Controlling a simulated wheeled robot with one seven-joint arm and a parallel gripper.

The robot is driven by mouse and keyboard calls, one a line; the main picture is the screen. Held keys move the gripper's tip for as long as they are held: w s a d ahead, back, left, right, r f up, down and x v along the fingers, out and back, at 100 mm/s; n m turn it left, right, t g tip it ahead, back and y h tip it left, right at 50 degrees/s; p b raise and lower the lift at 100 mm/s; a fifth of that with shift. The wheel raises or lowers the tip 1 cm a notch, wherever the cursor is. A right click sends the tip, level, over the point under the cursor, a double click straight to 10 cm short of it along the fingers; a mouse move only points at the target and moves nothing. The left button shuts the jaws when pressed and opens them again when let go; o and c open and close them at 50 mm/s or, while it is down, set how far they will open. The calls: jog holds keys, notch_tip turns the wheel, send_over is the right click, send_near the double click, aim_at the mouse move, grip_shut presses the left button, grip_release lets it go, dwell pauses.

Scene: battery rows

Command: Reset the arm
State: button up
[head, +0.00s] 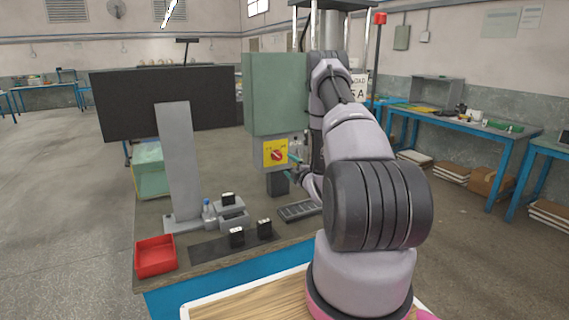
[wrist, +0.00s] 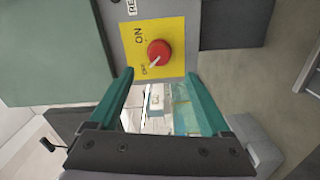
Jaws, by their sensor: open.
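My arm (head: 372,150) reaches forward over the workbench, bent, with its end near a yellow switch plate (head: 275,153) on the grey-green machine (head: 275,95). My gripper (wrist: 159,74) is open, with its two teal fingers apart and nothing between them. In the wrist view the red rotary knob (wrist: 159,52) on the yellow plate lies just beyond and between the fingertips. The knob's white pointer aims at the lower left, towards the smaller label near OFF. In the head view my arm partly hides the gripper.
On the workbench are a red bin (head: 156,256), black blocks (head: 237,237) on a dark strip, another block on a grey stand (head: 232,214), a small blue-capped bottle (head: 208,212) and a slotted tray (head: 299,210). A monitor (head: 130,105) stands at left.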

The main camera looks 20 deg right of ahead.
jog(key=shift+s, duration=0.75)
